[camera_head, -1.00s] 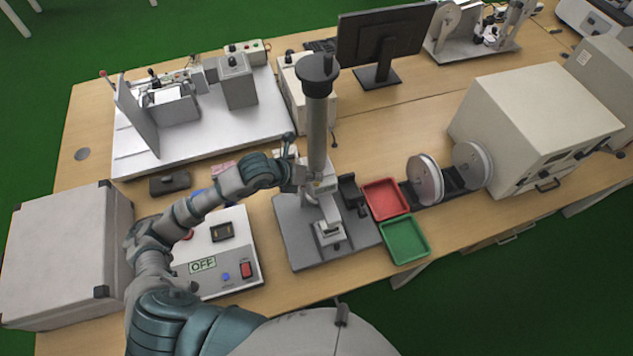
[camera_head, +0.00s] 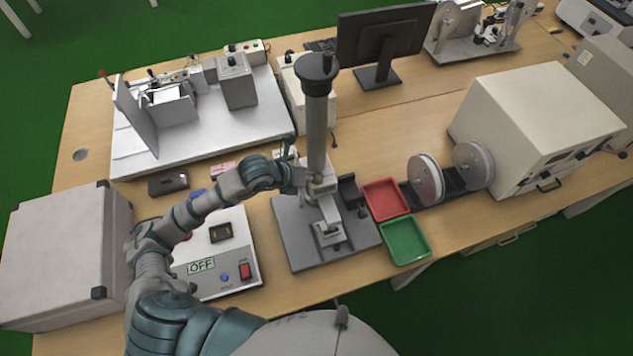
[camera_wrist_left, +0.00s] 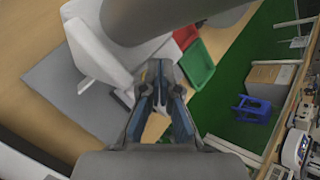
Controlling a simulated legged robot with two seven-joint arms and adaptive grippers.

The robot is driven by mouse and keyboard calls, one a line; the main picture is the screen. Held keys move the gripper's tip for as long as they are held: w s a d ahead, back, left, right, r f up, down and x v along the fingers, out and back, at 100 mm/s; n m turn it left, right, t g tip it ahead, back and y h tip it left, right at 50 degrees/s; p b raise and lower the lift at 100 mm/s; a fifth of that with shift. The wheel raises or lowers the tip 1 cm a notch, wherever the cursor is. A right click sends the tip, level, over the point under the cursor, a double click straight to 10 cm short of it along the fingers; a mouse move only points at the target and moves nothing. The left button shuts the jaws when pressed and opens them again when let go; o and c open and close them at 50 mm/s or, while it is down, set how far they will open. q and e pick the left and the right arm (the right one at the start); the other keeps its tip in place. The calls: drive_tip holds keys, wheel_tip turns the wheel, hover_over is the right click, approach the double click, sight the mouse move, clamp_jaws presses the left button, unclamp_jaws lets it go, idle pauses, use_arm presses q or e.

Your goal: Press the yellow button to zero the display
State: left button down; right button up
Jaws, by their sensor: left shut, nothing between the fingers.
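My left gripper (camera_head: 308,182) is at the white body, beside the column. It is shut and empty. In the left wrist view its closed fingertips (camera_wrist_left: 158,72) point at the gap beside the stand's white body (camera_wrist_left: 90,35), with the column across the top. I cannot tell whether they touch it. My right gripper is out of view.
A red tray (camera_head: 384,184) and a green tray (camera_head: 427,257) lie just right of the stand. A control box with an OFF display (camera_head: 201,266) is left of it, under my left arm. A white platform (camera_head: 190,139) and a monitor (camera_head: 384,32) are farther back.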

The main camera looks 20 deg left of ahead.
sight(314, 184)
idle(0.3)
use_arm(q)
drive_tip(key=shift+r+p, duration=0.45)
drive_tip(key=shift+r, duration=0.3)
drive_tip(key=shift+r+p, duration=1.65)
drive_tip(key=shift+r, duration=0.9)
drive_tip(key=shift+f, duration=0.1)
